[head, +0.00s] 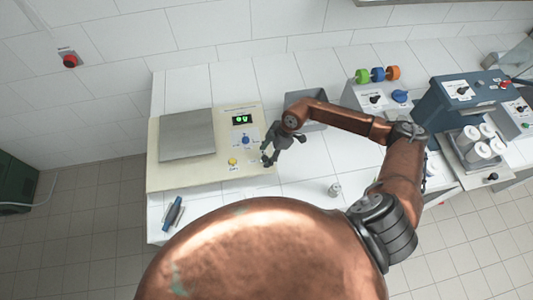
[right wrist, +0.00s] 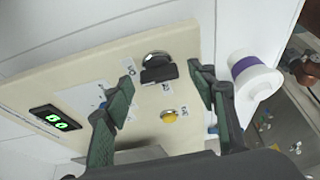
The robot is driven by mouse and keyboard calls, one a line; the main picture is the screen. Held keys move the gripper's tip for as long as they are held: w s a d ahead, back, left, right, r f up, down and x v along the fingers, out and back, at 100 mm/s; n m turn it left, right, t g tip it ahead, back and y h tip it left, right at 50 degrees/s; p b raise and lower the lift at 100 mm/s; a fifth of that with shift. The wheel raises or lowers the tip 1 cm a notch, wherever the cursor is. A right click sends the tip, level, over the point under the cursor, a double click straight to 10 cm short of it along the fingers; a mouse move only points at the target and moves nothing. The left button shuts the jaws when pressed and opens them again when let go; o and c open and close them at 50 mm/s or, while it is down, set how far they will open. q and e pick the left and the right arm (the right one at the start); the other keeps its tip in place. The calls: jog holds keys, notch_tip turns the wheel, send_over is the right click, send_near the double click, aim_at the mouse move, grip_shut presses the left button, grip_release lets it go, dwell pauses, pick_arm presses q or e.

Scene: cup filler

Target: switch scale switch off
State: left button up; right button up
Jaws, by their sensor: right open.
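The scale switch (right wrist: 158,68) is a black knob in a chrome collar on the beige scale panel, with small labels around it. In the head view my gripper hides it. My right gripper (head: 283,152) is over the right edge of the scale (head: 190,178). In the right wrist view its two green-padded fingers (right wrist: 164,80) are open and empty, with the switch showing between and beyond the tips. I cannot tell the gap to it. The scale display (head: 241,119) is lit with green digits; it also shows in the right wrist view (right wrist: 55,118). My left gripper is out of view.
On the panel are a yellow button (head: 233,161) and a blue knob (head: 245,140). A steel plate (head: 187,135) covers the scale's left part. A white container with a purple band (right wrist: 255,72) stands right of the fingers. A grey tray (head: 318,124) lies behind my forearm.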

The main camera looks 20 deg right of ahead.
jog(key=c, duration=1.2)
jog(key=shift+o, duration=0.2)
jog(key=shift+w+n, duration=0.1)
jog(key=shift+n, duration=0.4)
jog(key=n+g+b, duration=0.1)
jog(key=n, duration=0.2)
jog(key=shift+w+n+g+b, duration=0.15)
jog(key=shift+n+g+b, duration=0.2)
jog(key=shift+n+g, duration=0.05)
jog(key=n+g+b, duration=0.1)
jog(key=n+b, duration=0.1)
jog(key=n, duration=0.2)
jog(key=shift+w+n+g, duration=0.1)
jog(key=shift+n+g, duration=0.2)
jog(key=shift+g, duration=0.1)
jog(key=n+b, duration=0.1)
jog(key=n, duration=0.1)
jog(key=n+g+h+b, duration=0.1)
jog(key=n, duration=0.1)
jog(key=shift+w+a+h, duration=0.1)
jog(key=shift+a+h, duration=0.05)
jog(key=shift+h, duration=0.15)
jog(key=shift+a+n+g+h+b, duration=0.15)
jog(key=shift+n+h+b, duration=0.3)
jog(key=shift+n, duration=0.65)
jog(key=shift+d+n+g+h+b, duration=0.1)
jog(key=shift+n+g+h+b, duration=0.15)
jog(key=shift+n+b, duration=0.65)
jog(key=shift+n, duration=0.4)
